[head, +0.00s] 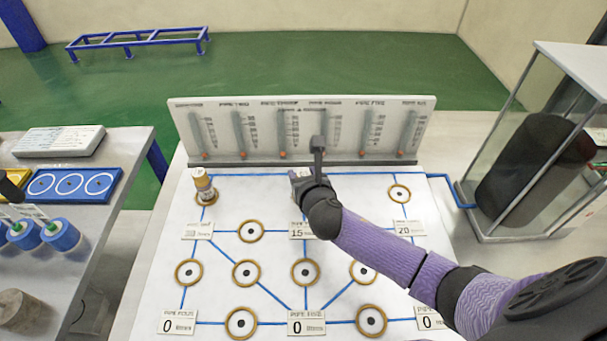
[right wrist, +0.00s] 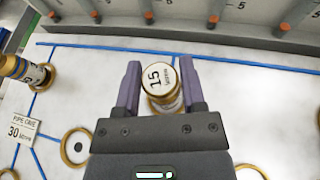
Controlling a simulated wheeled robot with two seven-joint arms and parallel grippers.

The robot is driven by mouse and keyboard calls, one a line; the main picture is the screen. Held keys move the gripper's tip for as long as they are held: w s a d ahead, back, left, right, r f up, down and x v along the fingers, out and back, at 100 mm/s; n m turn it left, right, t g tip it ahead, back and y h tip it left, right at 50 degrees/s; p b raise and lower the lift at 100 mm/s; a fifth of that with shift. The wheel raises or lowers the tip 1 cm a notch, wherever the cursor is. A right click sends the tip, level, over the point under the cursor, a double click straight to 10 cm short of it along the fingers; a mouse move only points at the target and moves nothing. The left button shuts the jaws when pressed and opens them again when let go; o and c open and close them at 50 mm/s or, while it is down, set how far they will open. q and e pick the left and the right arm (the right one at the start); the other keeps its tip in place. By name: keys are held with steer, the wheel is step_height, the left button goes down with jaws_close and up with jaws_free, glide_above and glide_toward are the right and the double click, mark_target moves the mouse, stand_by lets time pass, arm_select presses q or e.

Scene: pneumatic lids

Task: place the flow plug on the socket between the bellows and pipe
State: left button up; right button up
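In the head view my right gripper (head: 308,180) is over the back middle of the white board and hides most of the plug. Another plug (head: 205,187) stands upright on the back left socket. The back right socket (head: 400,193) is empty. My left gripper is not in view.
The white board (head: 160,285) has several empty ringed sockets joined by blue lines, and small number signs. A gauge panel (head: 300,110) stands along its back. A side table (head: 110,170) with a blue tray (head: 70,184) is left; a glass case (head: 500,215) with a black cylinder is right.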

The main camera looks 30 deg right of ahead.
steer(key=o, duration=0.3)
steer(key=shift+r, duration=0.15)
steer(key=p+v, duration=0.4)
steer(key=v, duration=0.8)
